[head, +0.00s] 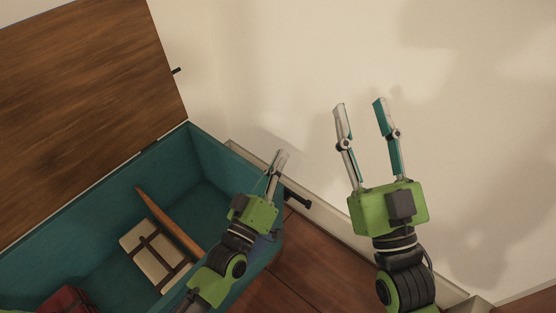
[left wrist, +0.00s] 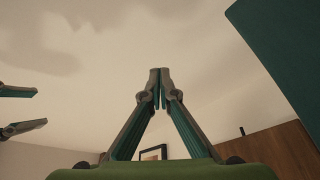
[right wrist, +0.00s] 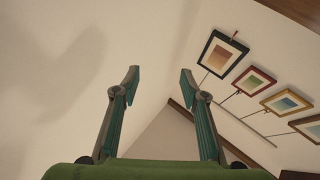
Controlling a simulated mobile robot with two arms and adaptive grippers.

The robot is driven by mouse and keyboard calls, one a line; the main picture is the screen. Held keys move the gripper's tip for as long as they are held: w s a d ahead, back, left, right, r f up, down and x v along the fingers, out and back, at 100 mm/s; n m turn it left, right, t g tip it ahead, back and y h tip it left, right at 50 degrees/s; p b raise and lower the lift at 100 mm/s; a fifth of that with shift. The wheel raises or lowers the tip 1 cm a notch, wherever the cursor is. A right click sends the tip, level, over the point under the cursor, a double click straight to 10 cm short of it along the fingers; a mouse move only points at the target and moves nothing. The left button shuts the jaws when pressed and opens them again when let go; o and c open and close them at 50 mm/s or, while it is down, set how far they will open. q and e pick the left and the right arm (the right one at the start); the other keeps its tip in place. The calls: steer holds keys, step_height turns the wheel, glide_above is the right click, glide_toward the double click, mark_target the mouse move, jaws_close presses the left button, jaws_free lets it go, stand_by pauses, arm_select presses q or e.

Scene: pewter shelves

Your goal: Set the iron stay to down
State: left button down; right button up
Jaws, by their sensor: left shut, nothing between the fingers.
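A teal chest (head: 110,196) stands at the left of the head view with its wooden lid (head: 85,95) raised. A short dark bar (head: 298,198), which looks like the iron stay, sticks out by the chest's right end, partly hidden behind my left gripper. A small black peg (head: 176,70) juts from the lid's right edge; it also shows in the left wrist view (left wrist: 242,131). My left gripper (head: 280,154) is shut and empty, over the chest's right end beside the dark bar. My right gripper (head: 358,103) is open and empty, before the pale wall.
Inside the chest lie a cream strapped item (head: 150,250), a wooden piece (head: 168,222) and something red (head: 68,300). A pale wall with a baseboard (head: 335,226) stands close behind. Framed pictures (right wrist: 223,56) hang in the right wrist view.

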arm_select(q)
steer(key=shift+r, duration=0.15)
steer(key=s+a+p, duration=0.5)
steer(key=s+a, duration=0.1)
steer(key=s, duration=0.1)
steer(key=shift+s+r, duration=0.15)
steer(key=shift+s, duration=0.1)
arm_select(e)
steer(key=s+d+f+g+h, duration=0.2)
steer(key=f+g, duration=0.4)
steer(key=f, duration=0.6)
steer(key=s+d+f+g+h, duration=0.2)
steer(key=f+g, duration=0.5)
steer(key=f, duration=0.4)
steer(key=shift+s+f+m, duration=0.3)
steer(key=shift+s+f, duration=0.05)
steer(key=shift+s, duration=0.2)
